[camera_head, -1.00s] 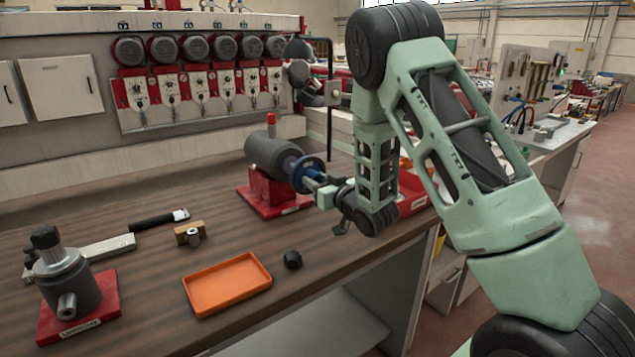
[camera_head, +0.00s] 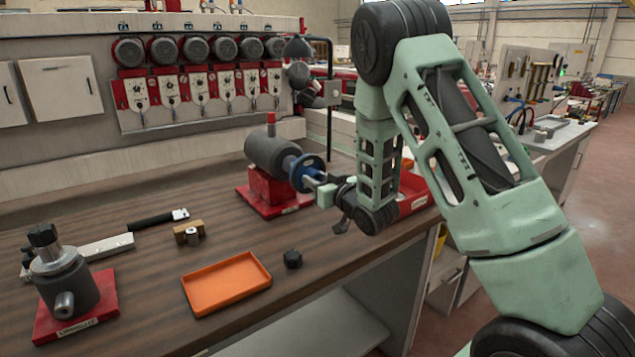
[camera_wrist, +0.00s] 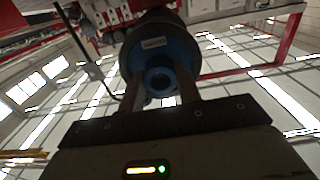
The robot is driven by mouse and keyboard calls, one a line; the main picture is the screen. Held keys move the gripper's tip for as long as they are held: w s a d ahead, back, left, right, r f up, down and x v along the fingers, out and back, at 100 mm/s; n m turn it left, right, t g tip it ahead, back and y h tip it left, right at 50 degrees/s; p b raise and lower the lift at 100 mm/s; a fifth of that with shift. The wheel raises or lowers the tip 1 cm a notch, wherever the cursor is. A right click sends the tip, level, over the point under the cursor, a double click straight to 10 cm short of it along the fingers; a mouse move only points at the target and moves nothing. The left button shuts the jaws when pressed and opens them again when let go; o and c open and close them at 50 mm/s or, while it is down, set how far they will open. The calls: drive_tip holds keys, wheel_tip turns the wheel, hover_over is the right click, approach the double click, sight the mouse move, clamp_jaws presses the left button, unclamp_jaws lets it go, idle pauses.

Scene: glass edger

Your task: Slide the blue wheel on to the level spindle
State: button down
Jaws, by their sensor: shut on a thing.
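The blue wheel (camera_head: 307,172) is upright at the front end of the level spindle's grey cylindrical housing (camera_head: 270,150), which rests on a red base (camera_head: 262,200). My gripper (camera_head: 318,181) is shut on the blue wheel from the right side. In the wrist view the wheel (camera_wrist: 182,53) shows face on, its hub between my two fingers (camera_wrist: 160,92). The spindle shaft is hidden behind the wheel, so I cannot tell how far the wheel sits on it. A second spindle unit (camera_head: 68,280) on a red base stands at the front left.
An orange tray (camera_head: 268,283) and a black knob (camera_head: 292,259) lie on the wooden bench. A brass block (camera_head: 189,233) and a black-handled tool (camera_head: 158,220) lie further left. A red bin (camera_head: 415,200) stands right of the spindle, behind my arm.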

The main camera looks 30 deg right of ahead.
sight(304, 172)
drive_tip(key=shift+w+a+b, duration=0.15)
drive_tip(key=shift+w+b, duration=0.55)
drive_tip(key=shift+w, duration=3)
drive_tip(key=c, duration=0.9)
unclamp_jaws()
drive_tip(key=shift+s+f, duration=0.1)
drive_tip(key=shift+s, duration=0.4)
drive_tip(key=s+b, duration=0.4)
drive_tip(key=s, duration=1.2)
drive_tip(key=shift+s+d, duration=0.2)
drive_tip(key=shift+d, duration=0.15)
